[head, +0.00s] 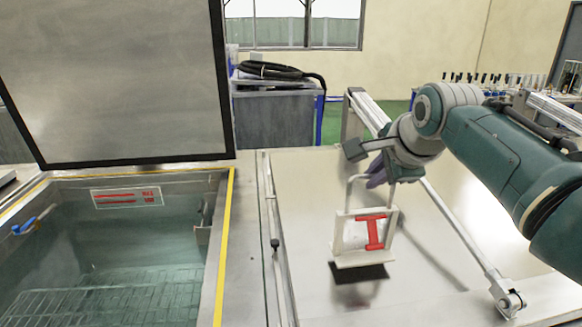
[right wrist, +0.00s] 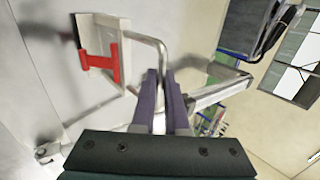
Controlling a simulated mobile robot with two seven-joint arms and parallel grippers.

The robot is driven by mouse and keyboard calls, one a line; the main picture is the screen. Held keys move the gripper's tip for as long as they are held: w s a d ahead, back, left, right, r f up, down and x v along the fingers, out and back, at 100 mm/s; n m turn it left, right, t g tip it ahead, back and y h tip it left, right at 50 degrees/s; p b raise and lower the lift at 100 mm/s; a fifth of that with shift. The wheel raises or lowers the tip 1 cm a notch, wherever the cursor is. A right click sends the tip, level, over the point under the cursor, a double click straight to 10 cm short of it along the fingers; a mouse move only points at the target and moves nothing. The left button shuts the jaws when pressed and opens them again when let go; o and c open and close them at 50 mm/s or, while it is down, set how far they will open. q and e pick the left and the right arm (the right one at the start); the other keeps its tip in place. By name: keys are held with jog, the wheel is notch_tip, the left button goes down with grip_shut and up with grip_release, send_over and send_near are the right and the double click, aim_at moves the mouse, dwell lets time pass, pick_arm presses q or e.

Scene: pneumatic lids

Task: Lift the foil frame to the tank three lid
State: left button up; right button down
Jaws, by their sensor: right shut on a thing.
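The foil frame (head: 350,238) is a pale, white-edged holder with a red I-shaped piece (head: 376,232) and a bent metal handle. My right gripper (head: 378,172) is shut on the handle, at the frame's upper end. The frame hangs nearly upright above a flat, closed steel lid (head: 300,195), with a dark shadow on the lid below it. The right wrist view shows my purple fingers (right wrist: 163,98) at the handle and the frame (right wrist: 98,48) at upper left. No mark showing which tank number this lid belongs to is visible. My left gripper is out of view.
An open tank (head: 100,270) with liquid and a wire rack lies at left, its dark-edged lid (head: 120,80) raised behind. Metal bars (head: 455,235) run along the closed lid's right side. A grey cabinet (head: 273,118) with a black hose stands behind.

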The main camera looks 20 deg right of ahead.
jog(key=shift+f, duration=0.4)
jog(key=shift+f+b, duration=0.7)
jog(key=shift+f, duration=0.05)
dwell(0.3)
jog(key=c, duration=0.8)
grip_release()
jog(key=shift+c, duration=0.2)
jog(key=shift+s+a+r, duration=0.1)
jog(key=shift+s+r, duration=0.25)
jog(key=shift+r, duration=0.1)
jog(key=s+r+p, duration=0.3)
jog(key=r+p, duration=0.4)
jog(key=r, duration=0.2)
jog(key=s+a+r+p, duration=0.1)
jog(key=s+r+p, duration=0.2)
jog(key=r+p, duration=0.5)
jog(key=shift+a+r, duration=0.2)
jog(key=shift+r, duration=0.45)
